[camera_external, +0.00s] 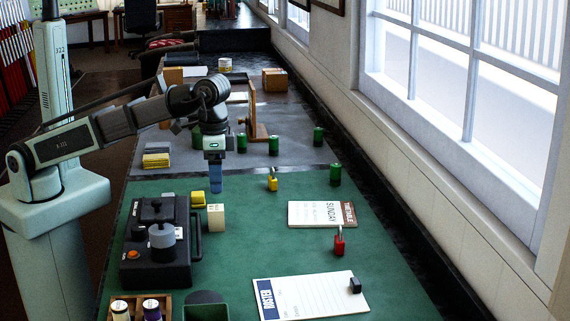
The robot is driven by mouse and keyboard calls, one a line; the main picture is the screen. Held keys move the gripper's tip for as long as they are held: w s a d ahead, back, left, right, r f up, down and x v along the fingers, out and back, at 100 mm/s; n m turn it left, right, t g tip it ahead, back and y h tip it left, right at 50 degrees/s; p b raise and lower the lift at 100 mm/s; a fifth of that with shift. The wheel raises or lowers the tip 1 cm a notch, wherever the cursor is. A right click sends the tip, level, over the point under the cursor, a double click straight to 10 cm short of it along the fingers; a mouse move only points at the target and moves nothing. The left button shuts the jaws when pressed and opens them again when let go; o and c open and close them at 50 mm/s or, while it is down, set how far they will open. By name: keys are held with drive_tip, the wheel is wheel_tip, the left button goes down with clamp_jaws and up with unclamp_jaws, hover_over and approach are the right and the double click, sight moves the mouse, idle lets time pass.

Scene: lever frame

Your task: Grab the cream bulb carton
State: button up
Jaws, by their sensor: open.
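A small cream box (216,217), which looks like the cream bulb carton, stands upright on the green mat (270,235), just right of a black device. My gripper (217,190) points down above and slightly behind the cream box in the picture. Its jaws are open and nothing shows between them. The gap in height and depth between the fingertips and the box is hard to judge from this one view.
The black device (156,270) with knobs and a side handle stands close left of the box. A yellow block (198,200) lies behind it. Yellow (272,183) and red (339,245) small items, green cylinders (335,174) and papers (322,214) are to the right. The mat between is clear.

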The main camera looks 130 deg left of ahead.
sight(217, 207)
wheel_tip(217, 207, down, 6)
drive_tip(key=shift+r, duration=0.1)
drive_tip(key=shift+s+a+f, duration=0.1)
drive_tip(key=shift+f, duration=1.2)
drive_tip(key=shift+s+f, duration=0.1)
drive_tip(key=shift+f, duration=1.2)
drive_tip(key=c, duration=1)
